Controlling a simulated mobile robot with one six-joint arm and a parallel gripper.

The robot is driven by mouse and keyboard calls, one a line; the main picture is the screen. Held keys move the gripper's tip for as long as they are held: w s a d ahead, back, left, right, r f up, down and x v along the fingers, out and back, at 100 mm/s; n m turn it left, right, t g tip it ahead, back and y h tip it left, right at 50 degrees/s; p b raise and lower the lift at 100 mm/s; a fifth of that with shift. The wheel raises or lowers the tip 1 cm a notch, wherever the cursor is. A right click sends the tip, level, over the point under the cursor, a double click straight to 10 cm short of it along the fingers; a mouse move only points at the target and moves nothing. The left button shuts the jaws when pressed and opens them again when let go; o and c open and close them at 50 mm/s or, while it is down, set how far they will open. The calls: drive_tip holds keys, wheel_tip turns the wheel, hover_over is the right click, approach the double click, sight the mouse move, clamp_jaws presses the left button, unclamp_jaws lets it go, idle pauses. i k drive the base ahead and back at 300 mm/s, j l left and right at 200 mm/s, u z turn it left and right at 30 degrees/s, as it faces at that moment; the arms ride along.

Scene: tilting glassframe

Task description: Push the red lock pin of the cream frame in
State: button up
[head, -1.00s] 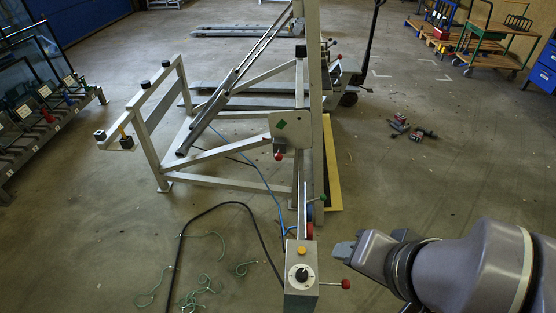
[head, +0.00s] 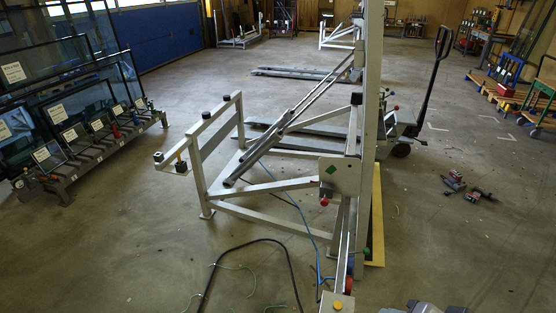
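The cream frame (head: 270,228) stands on the floor in the middle of the head view, with sloping rails and a tall post. A small red knob (head: 324,202) sits just below the cream plate with a green diamond; it looks like the lock pin, but how far in it sits cannot be told. A larger red part (head: 349,287) shows lower down, beside the post's foot. My gripper (head: 390,310) is only just in view at the bottom edge, right of the control box and apart from the frame. Its fingers are mostly cut off.
The control box with a yellow button (head: 337,305) is cut by the bottom edge. A black hose (head: 285,250) and green cords lie on the floor. A pallet truck (head: 402,130) stands behind the post. Red tools (head: 465,188) lie right. A glass rack (head: 100,150) stands left.

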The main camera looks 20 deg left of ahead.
sight(324, 202)
drive_tip(key=i+j+z, duration=0.1)
drive_tip(key=j, duration=0.25)
drive_tip(key=i+j+z, duration=0.1)
drive_tip(key=i+j, duration=0.15)
drive_tip(key=j, duration=0.15)
drive_tip(key=i+j+z, duration=0.1)
drive_tip(key=j, duration=0.25)
